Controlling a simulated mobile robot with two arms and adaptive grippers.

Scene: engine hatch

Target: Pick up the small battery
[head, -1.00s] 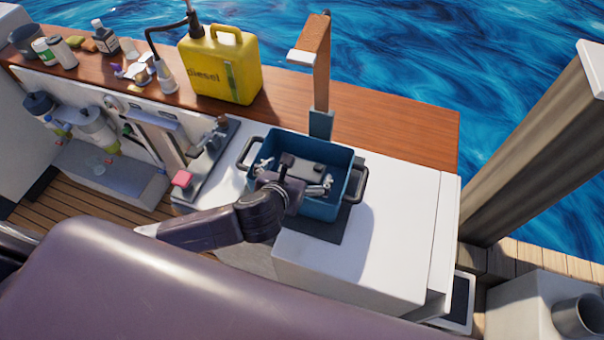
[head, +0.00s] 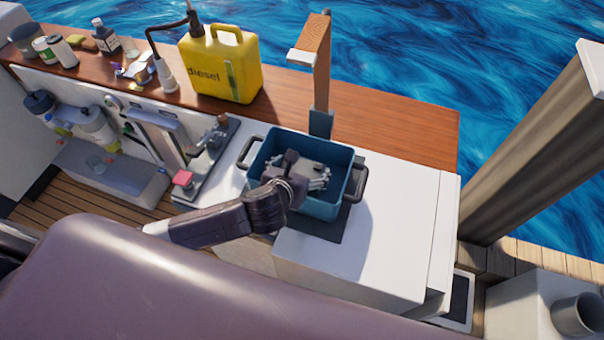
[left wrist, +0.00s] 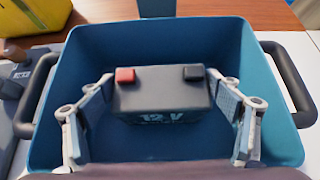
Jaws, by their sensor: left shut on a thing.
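The small battery (left wrist: 160,92) is a dark grey block marked 12 V, with a red terminal and a black terminal on top. It is inside the blue crate (left wrist: 240,30), which also shows in the head view (head: 270,150). My left gripper (left wrist: 162,86) reaches down into the crate, with one finger on each side of the battery, shut on it. In the head view my left gripper (head: 305,178) hides much of the battery. I cannot tell whether the battery touches the crate floor. My right gripper is not in view.
The crate has dark side handles (head: 356,184) and stands on a white counter (head: 400,220). A wooden-topped post (head: 316,60) rises behind it. A yellow diesel can (head: 220,65) stands at the back left. The counter to the right is clear.

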